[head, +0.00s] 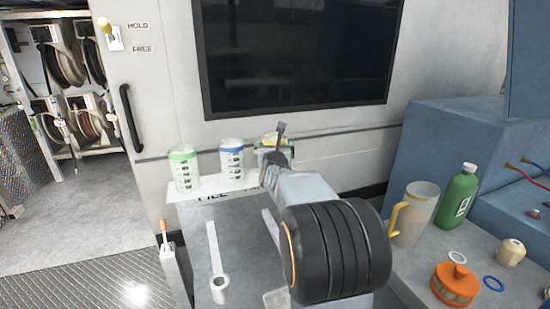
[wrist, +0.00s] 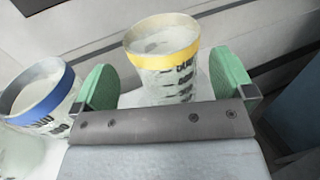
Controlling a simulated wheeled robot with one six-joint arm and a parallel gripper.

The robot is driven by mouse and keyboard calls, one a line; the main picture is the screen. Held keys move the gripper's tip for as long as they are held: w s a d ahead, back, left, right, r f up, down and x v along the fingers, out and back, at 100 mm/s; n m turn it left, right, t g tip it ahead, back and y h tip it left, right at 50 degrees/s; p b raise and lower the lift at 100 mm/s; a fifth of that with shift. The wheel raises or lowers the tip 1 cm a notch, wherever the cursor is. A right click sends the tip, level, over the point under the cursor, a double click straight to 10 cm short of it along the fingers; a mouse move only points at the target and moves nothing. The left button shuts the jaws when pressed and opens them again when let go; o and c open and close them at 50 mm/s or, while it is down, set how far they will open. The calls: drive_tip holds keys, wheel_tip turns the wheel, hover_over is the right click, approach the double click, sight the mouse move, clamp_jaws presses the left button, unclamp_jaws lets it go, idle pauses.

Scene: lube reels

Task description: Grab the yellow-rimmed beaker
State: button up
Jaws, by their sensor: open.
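The yellow-rimmed beaker (wrist: 166,60) is pale and clear with dark markings. In the wrist view it stands ahead of my gripper (wrist: 165,82), whose two green fingers are open, one on either side of it. I see a gap at the right finger; contact is not visible. The beaker's lower part is hidden behind the gripper's grey palm bar. In the head view only a bit of the yellow rim (head: 271,139) shows behind my gripper (head: 275,150); the arm hides the rest.
The blue-rimmed beaker (wrist: 38,95) stands close by, touching or nearly touching the left finger. A green-rimmed beaker (head: 183,170) stands farther left on the white shelf (head: 207,185). The wall is right behind. A jug (head: 416,215) and green bottle (head: 456,195) stand at right.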

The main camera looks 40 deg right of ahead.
sight(274, 137)
drive_tip(key=shift+p+x, duration=0.75)
drive_tip(key=shift+x, duration=2.05)
drive_tip(key=shift+s+d, duration=0.1)
drive_tip(key=c, duration=1.1)
drive_tip(key=shift+r, duration=0.2)
